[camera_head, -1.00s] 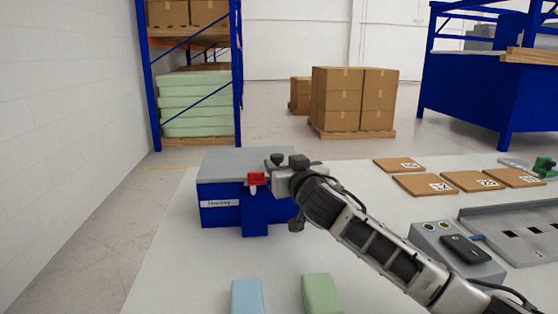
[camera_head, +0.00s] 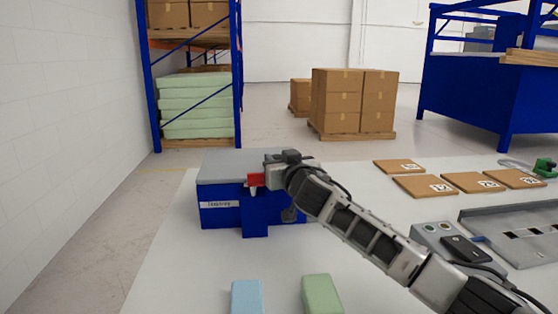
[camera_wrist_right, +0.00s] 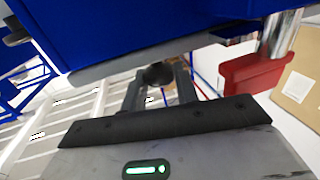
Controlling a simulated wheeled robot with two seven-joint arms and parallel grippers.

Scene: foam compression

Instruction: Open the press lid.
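The press (camera_head: 222,219) is a blue box with a flat grey lid (camera_head: 232,165), which looks closed. A red part (camera_head: 255,180) sits at its front; it also shows at the right in the wrist view (camera_wrist_right: 252,76). My right gripper (camera_head: 268,170) is at the front right of the lid, beside the red part. In the wrist view its two fingers (camera_wrist_right: 160,88) are apart, with a dark round knob (camera_wrist_right: 157,73) between or just beyond them. Contact with the knob cannot be told. My left gripper is out of view.
A blue block (camera_head: 247,297) and a green block (camera_head: 321,294) lie on the pale table in front. Brown panels (camera_head: 425,186), a grey box (camera_head: 452,245) and a metal tray (camera_head: 520,235) are at the right. The table left of the press is clear.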

